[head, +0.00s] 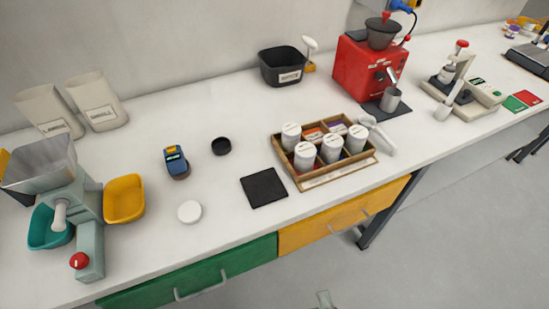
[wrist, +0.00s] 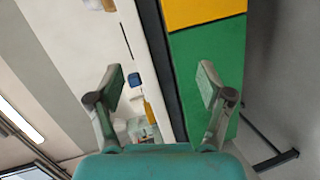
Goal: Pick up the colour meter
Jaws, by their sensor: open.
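The colour meter appears to be the small dark blue hand-held device (head: 176,161) with a yellow top, on the white counter left of centre in the head view. A small blue thing (wrist: 134,79) in the wrist view may be the same device; it is too small to be sure. My gripper (wrist: 159,76) is open with nothing between its fingers. It is well away from the device, with the counter's drawer fronts behind it. Only a small tip (head: 325,300) of what may be my gripper shows at the bottom of the head view.
A black round lid (head: 221,146), a white disc (head: 190,212) and a black mat (head: 264,188) lie near the device. A grinder with a yellow tray (head: 125,200) stands left. A wooden box of jars (head: 320,183) is right. The counter around the device is mostly clear.

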